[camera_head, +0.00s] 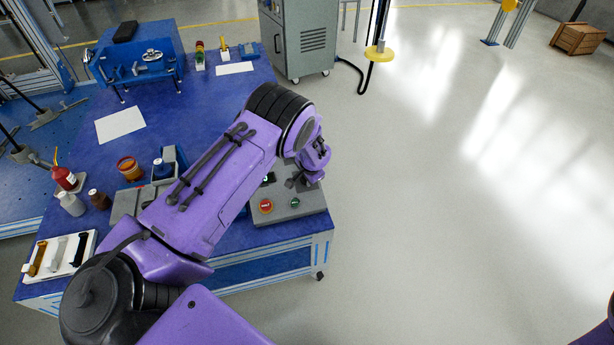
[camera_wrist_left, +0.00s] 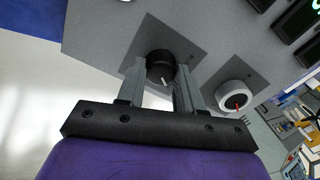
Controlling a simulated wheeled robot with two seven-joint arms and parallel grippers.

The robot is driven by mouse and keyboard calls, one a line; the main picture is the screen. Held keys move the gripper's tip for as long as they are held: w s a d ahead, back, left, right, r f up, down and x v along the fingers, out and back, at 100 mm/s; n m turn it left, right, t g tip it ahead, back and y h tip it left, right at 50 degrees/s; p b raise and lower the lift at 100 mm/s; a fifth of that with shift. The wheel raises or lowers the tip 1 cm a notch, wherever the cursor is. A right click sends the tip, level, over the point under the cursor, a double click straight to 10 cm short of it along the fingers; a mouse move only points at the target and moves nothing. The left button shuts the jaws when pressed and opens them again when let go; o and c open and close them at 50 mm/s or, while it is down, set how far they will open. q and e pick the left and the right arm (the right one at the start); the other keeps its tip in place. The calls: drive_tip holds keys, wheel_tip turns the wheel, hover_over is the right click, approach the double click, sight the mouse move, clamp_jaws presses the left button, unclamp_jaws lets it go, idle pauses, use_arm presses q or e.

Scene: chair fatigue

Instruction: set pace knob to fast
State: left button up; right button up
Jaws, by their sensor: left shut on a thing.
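A grey control panel (camera_head: 312,206) sits at the near right corner of the blue table, with a red button (camera_head: 265,206) and a green button (camera_head: 295,202). My left gripper (camera_head: 296,182) reaches down over it; the arm hides part of the panel. In the left wrist view, the left gripper (camera_wrist_left: 160,85) has its fingers on either side of a black knob (camera_wrist_left: 160,66) with a white pointer mark, and is shut on it. A white knob (camera_wrist_left: 234,97) with a red pointer stands beside it, apart from the fingers. No labels are readable. My right gripper is not in view.
White sheets (camera_head: 120,124) lie farther back, near a blue fixture (camera_head: 138,62).

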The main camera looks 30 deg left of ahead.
use_arm(q)
drive_tip(key=shift+m, duration=0.3)
drive_tip(key=o, duration=1)
drive_tip(key=shift+o, duration=0.2)
drive_tip(key=p+v, duration=0.1)
drive_tip(key=v, duration=0.9)
drive_tip(key=shift+r, duration=0.2)
